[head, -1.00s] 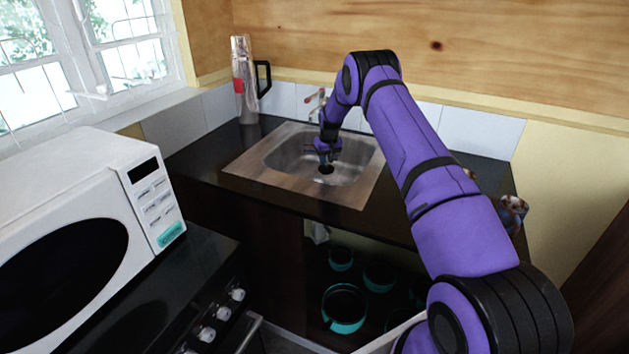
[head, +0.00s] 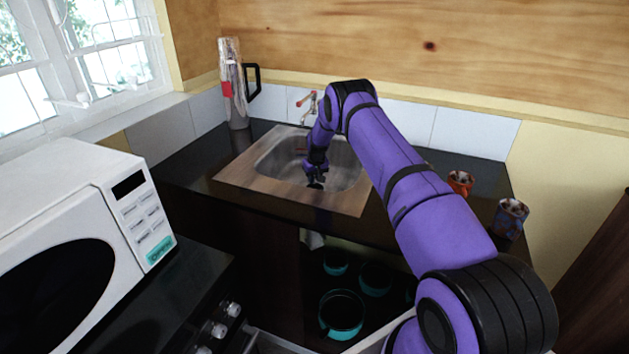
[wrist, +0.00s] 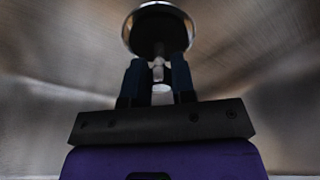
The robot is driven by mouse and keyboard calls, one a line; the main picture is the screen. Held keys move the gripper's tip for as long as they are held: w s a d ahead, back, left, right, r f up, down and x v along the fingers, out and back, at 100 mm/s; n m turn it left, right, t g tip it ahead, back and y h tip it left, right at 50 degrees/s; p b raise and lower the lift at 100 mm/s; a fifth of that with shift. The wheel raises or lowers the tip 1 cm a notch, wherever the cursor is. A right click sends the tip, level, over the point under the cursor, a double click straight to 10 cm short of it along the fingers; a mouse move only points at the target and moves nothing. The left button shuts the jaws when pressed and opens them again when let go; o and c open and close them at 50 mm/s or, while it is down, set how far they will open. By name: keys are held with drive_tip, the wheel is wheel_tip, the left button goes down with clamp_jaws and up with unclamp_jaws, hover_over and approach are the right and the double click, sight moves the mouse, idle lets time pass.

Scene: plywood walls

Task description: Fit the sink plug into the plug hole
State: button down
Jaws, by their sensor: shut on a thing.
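The steel sink basin (head: 346,174) is set in the wood-rimmed counter. My gripper (head: 316,181) reaches down into it, close above the basin floor. In the wrist view my gripper (wrist: 158,78) is shut on the pale stem of the sink plug (wrist: 158,68), between its two dark fingers. Just beyond the fingertips is a dark round shape with a bright metal ring, which looks like the plug hole rim (wrist: 127,32). The plug's dark body overlaps this dark area, so I cannot tell whether it is seated or just above the hole. In the head view, my gripper mostly hides the plug.
A red-handled tap (head: 308,101) stands behind the basin. A tall flask (head: 232,90) is at the back left. An orange cup (head: 460,182) and a patterned mug (head: 509,217) stand on the right counter. A white microwave (head: 75,225) is at the left.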

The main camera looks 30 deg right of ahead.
drive_tip(key=shift+f, duration=0.35)
drive_tip(key=shift+f, duration=0.15)
drive_tip(key=c, duration=0.9)
unclamp_jaws()
drive_tip(key=shift+c, duration=0.2)
